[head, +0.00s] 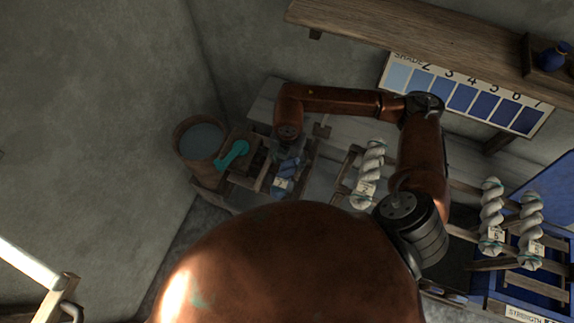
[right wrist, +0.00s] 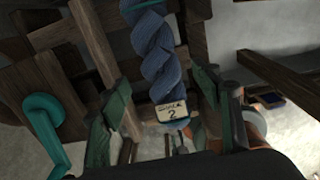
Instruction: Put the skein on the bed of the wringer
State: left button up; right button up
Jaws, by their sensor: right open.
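The blue twisted skein (head: 283,185) has a pale tag reading shade 2, which is clear in the right wrist view (right wrist: 158,65). It lies along the wooden frame of the wringer (head: 243,178), whose teal crank (head: 233,153) is on the left; the crank also shows in the right wrist view (right wrist: 42,125). My right gripper (head: 287,160) is over the skein. In the right wrist view its green fingers (right wrist: 170,95) are apart, one on each side of the skein, with gaps. Whether the skein rests fully on the bed is hard to see. My left gripper is not in view.
A wooden tub of water (head: 200,138) stands left of the wringer. Pale twisted skeins hang to the right, one near my forearm (head: 370,165) and two farther right (head: 491,215). A shelf (head: 430,42) and numbered shade chart (head: 462,95) are on the wall behind.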

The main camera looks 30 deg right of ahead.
aim_at(288, 166)
notch_tip(288, 166, up, 8)
jog(key=shift+f, duration=0.2)
